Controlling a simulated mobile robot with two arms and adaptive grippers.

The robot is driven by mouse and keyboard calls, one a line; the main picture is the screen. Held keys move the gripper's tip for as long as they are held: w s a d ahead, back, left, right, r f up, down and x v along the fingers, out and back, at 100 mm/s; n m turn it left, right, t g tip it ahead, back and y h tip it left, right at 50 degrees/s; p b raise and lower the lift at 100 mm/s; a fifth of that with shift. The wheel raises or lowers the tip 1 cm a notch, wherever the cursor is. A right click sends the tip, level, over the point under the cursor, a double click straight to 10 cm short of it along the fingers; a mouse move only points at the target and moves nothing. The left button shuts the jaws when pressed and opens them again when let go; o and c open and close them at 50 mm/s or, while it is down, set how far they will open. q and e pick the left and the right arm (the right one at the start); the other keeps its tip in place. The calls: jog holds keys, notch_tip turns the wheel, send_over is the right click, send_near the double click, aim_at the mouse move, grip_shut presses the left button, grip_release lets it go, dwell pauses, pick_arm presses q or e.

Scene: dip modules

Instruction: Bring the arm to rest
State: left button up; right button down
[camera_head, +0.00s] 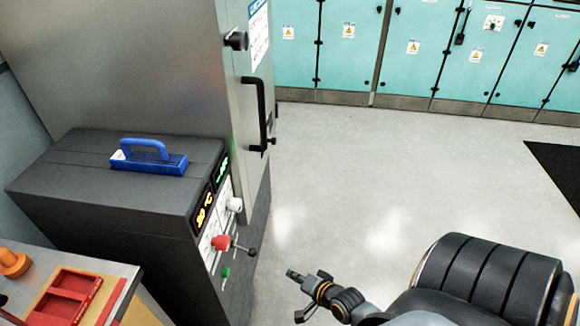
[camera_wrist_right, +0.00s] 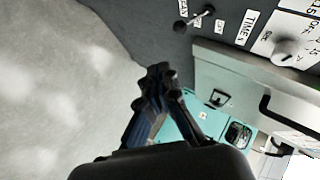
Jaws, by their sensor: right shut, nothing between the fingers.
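My right arm (camera_head: 470,285) comes in from the lower right in the head view. Its gripper (camera_head: 296,294) is at the lower middle, over the pale floor and to the right of the dark grey machine (camera_head: 110,190). In the right wrist view the gripper's fingers (camera_wrist_right: 158,72) are together with nothing between them. The gripper is apart from the machine's control panel. My left gripper is not in view.
A blue handled block (camera_head: 150,160) lies on the machine's top. Knobs and a lever (camera_head: 247,250) stick out of its front. A red tray (camera_head: 70,295) is at lower left. Turquoise cabinets (camera_head: 340,45) line the back. Open floor (camera_head: 370,180) lies between.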

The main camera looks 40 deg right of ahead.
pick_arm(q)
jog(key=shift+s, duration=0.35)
pick_arm(e)
jog(key=shift+f, duration=0.1)
jog(key=s+a+f+n+g, duration=0.25)
jog(key=s+f, duration=0.35)
jog(key=f, duration=0.3)
jog(key=s+a+f+n+g, duration=0.2)
jog(key=s+f+n+g, duration=0.15)
jog(key=s+f, duration=0.45)
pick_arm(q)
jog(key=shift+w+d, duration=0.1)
pick_arm(e)
jog(key=s+a+f+n+g, duration=0.2)
jog(key=s+f+n, duration=0.2)
jog(key=s, duration=0.4)
jog(key=s+a+f+n+g, duration=0.2)
jog(key=s+f+n, duration=0.3)
jog(key=s, duration=0.4)
jog(key=shift+s+a+f+n, duration=0.2)
jog(key=shift+a+f+n, duration=0.15)
jog(key=shift+f, duration=0.4)
jog(key=c, duration=2.1)
grip_release()
